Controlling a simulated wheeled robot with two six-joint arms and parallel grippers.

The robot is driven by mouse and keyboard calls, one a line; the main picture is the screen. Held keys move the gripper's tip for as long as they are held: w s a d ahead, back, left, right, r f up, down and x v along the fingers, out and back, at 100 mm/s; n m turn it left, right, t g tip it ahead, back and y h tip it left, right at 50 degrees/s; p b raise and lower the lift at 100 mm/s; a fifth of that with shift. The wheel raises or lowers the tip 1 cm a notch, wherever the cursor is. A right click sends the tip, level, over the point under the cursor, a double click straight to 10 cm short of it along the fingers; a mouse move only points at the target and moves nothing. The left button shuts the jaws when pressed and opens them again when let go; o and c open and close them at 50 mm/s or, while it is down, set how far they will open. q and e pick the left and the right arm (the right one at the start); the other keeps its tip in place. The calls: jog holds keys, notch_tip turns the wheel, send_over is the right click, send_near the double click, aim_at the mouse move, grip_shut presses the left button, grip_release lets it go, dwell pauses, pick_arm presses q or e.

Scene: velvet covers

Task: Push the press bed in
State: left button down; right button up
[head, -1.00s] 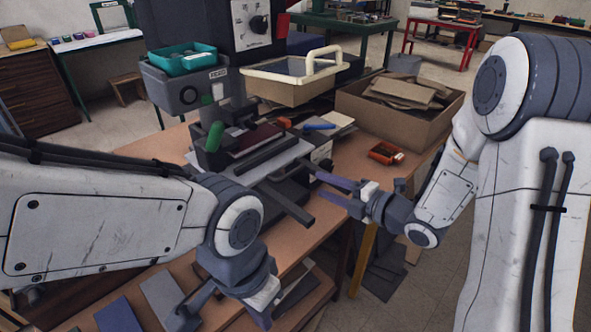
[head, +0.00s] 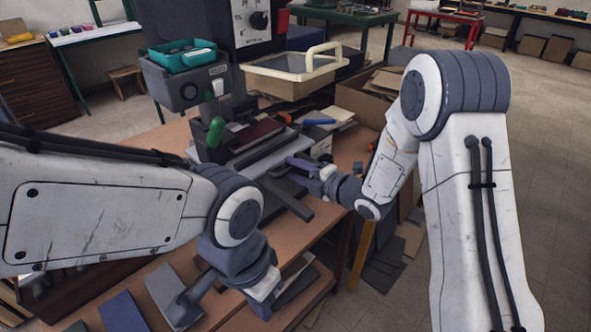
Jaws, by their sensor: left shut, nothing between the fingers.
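The press (head: 218,130) stands on the wooden table, with a green-knobbed lever (head: 215,132) on its front. Its bed (head: 268,147) is a dark and pale flat slab at the press's base, carrying a maroon cover (head: 256,133). A dark bar (head: 289,202) juts from below toward the front right. My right gripper (head: 291,170) is open, its purple-grey fingers at the bed's right side, close to it; I cannot tell whether they touch. My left gripper (head: 225,301) is shut and empty, low at the table's front edge, away from the bed.
A cream-handled tray (head: 290,80) is at the press's upper right and a teal bin (head: 182,56) at its upper left. A cardboard box (head: 362,104) stands behind my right arm. A blue-handled tool (head: 319,122) lies right of the bed. Flat boards (head: 122,312) lie at front left.

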grip_shut()
dwell(1.3)
